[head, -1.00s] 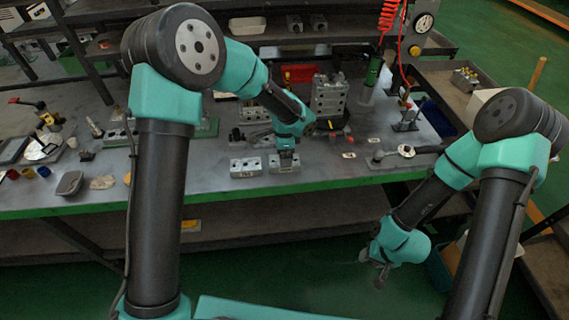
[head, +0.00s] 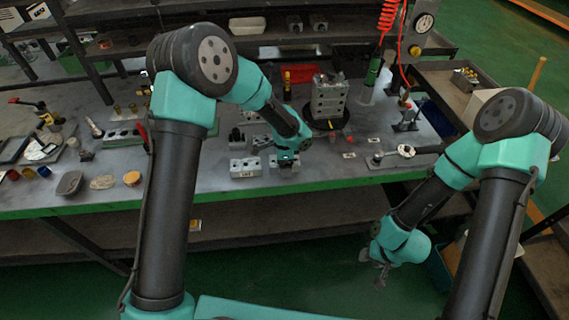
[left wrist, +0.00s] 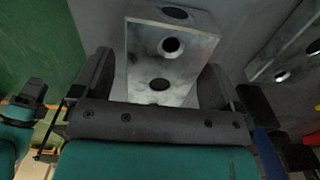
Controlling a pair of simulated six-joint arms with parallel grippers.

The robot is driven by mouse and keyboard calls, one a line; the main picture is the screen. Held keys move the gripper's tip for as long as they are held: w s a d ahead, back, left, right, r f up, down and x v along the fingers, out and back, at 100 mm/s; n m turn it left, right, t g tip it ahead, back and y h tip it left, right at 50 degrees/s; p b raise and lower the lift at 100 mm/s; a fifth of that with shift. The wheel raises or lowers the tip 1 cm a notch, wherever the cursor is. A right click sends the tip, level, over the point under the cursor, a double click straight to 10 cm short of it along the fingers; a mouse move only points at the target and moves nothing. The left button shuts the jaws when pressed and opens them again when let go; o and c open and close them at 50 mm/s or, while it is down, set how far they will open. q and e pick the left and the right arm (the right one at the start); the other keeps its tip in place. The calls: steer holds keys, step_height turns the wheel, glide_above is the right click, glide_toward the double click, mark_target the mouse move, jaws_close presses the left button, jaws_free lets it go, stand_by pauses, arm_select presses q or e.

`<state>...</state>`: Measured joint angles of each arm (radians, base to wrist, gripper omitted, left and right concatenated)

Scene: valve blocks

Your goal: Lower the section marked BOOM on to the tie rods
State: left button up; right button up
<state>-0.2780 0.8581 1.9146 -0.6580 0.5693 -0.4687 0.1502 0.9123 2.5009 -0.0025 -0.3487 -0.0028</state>
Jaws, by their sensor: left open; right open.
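My left gripper (head: 285,163) is low over a grey metal block (head: 284,171) near the bench's front edge. In the left wrist view the block (left wrist: 172,48), with round holes, sits between the two open fingers. Any marking on it is hidden, so I cannot tell whether it is the BOOM section. A similar block (head: 245,168) with a small label, too small to read surely, stands just left. A stack of grey valve sections (head: 328,97) stands upright on a dark round base; tie rods are not clearly visible. My right gripper (head: 382,277) is open and empty, in front of the bench.
A wrench-like tool (head: 404,151) lies on the bench at right. A red bin (head: 301,73) is behind the stack. Small cups, a grey dish (head: 69,183) and fittings lie at left. A red coiled hose (head: 388,15) hangs above.

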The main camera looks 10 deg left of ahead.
stand_by(0.4)
arm_select(q)
steer(key=c, duration=1.3)
steer(key=shift+r, duration=0.1)
steer(key=shift+r, duration=0.45)
step_height(320, 180, up, 3)
steer(key=shift+w+f, duration=0.1)
steer(key=s, duration=0.5)
steer(key=s+d, duration=0.1)
steer(key=s, duration=0.4)
steer(key=s+d+r, duration=0.1)
steer(key=s, duration=0.5)
steer(key=shift+d+r, duration=0.1)
steer(key=shift+d, duration=0.1)
